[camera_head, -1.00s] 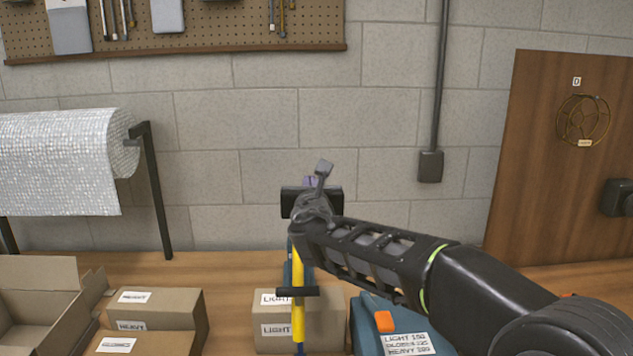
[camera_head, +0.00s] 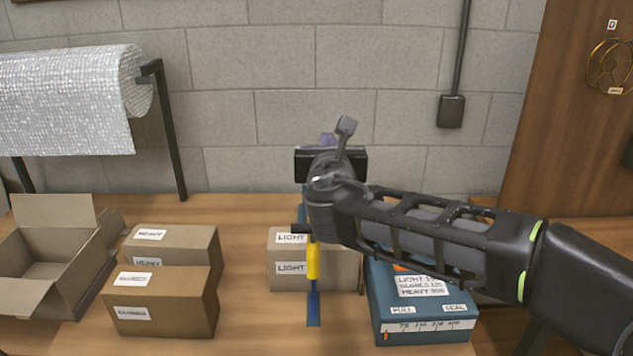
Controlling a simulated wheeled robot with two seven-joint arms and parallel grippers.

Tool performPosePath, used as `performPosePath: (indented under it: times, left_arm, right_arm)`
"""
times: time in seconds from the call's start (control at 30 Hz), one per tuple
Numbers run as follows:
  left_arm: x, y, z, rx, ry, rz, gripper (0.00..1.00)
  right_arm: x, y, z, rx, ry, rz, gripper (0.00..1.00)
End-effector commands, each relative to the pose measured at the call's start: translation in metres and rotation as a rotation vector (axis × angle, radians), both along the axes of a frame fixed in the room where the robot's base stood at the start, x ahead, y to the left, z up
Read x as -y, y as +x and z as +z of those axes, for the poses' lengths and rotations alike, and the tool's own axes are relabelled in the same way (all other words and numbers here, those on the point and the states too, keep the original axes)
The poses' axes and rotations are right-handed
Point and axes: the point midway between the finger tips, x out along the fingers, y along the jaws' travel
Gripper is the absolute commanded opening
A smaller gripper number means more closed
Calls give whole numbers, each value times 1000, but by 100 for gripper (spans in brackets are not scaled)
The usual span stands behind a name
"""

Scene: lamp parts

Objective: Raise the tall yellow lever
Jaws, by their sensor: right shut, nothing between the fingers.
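The tall yellow lever (camera_head: 313,262) stands in the lower middle on a blue lower part (camera_head: 313,307). My right gripper (camera_head: 331,172) is at the end of the arm that comes in from the right. It is shut and empty, over the lever's upper part. The dark wrist hides the lever's top and most of the fingers, so I cannot tell whether they touch the lever. My left gripper is not in view.
Boxes labelled LIGHT (camera_head: 290,270) sit behind the lever. A blue labelled case (camera_head: 420,306) is at its right, under my right arm. Closed cartons (camera_head: 160,312) and an open carton (camera_head: 67,300) are at the left. Bare table (camera_head: 240,310) lies between cartons and lever.

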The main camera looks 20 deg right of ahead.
Motion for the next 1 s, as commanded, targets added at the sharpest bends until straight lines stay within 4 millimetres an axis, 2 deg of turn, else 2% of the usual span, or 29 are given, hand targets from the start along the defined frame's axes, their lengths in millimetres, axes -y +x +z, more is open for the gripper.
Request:
performPosePath:
  times: [0.13, 0.23, 0.47, 0.7, 0.8, 0.93, 1.0]
  left_arm:
    - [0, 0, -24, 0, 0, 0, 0]
    - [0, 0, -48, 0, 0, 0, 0]
    - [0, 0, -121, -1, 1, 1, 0]
    - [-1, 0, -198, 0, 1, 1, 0]
    - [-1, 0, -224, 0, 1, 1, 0]
    - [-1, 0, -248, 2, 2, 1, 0]
    - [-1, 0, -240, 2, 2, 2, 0]
  right_arm:
    - [4, 0, -24, 0, 3, -6, 0]
    - [-1, -3, -47, 2, 2, 5, 0]
    - [-40, -22, -131, -5, -33, 64, 0]
    - [-84, -65, -222, 30, -82, 89, 0]
    - [-99, -87, -253, 66, -101, 88, 0]
    - [-114, -121, -280, 139, -123, 76, 0]
    - [-116, -137, -271, 188, -123, 61, 0]
